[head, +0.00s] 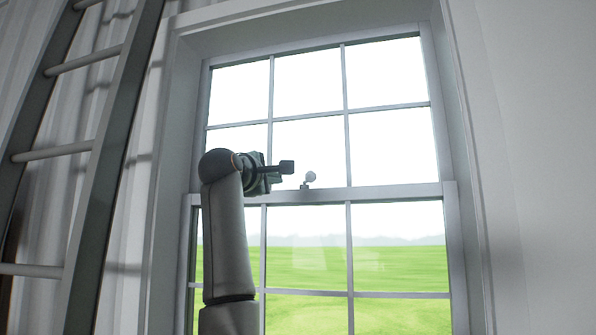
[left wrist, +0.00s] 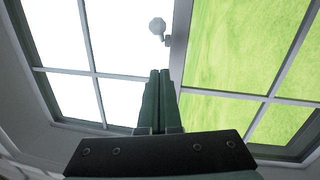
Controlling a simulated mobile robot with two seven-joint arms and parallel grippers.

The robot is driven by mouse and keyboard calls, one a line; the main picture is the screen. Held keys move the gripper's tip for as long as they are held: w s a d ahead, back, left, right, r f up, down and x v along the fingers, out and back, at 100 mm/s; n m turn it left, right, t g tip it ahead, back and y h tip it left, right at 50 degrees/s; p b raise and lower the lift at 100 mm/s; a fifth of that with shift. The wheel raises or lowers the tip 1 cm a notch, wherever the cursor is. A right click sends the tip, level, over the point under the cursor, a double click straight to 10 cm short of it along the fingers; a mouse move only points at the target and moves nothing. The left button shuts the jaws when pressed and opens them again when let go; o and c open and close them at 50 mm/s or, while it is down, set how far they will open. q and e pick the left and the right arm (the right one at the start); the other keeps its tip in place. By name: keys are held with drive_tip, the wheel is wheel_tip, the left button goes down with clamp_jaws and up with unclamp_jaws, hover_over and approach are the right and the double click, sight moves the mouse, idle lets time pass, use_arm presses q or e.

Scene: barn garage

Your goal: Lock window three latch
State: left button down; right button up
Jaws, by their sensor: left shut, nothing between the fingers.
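The window (head: 320,190) fills the middle of the head view, with an upper and a lower sash meeting at a grey rail. The latch (head: 308,179), a small pale piece with a round knob, sits on top of that rail near its middle. It also shows in the left wrist view (left wrist: 159,30), beyond the fingertips. My left gripper (head: 287,167) is shut and empty, just left of the latch knob and slightly higher, with a small gap in the picture. Its closed fingers (left wrist: 160,76) point toward the latch. My right gripper is not in view.
A ladder (head: 95,170) leans against the corrugated wall at left. The deep window frame (head: 163,200) borders the window on its left. A plain grey wall (head: 540,150) lies to the right. The space in front of the right panes is clear.

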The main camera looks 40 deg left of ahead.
sight(308, 179)
use_arm(q)
drive_tip(key=w+r+p, duration=0.1)
drive_tip(key=w+p, duration=0.3)
drive_tip(key=w, duration=0.4)
drive_tip(key=shift+a+r, duration=0.2)
drive_tip(key=shift+a, duration=0.2)
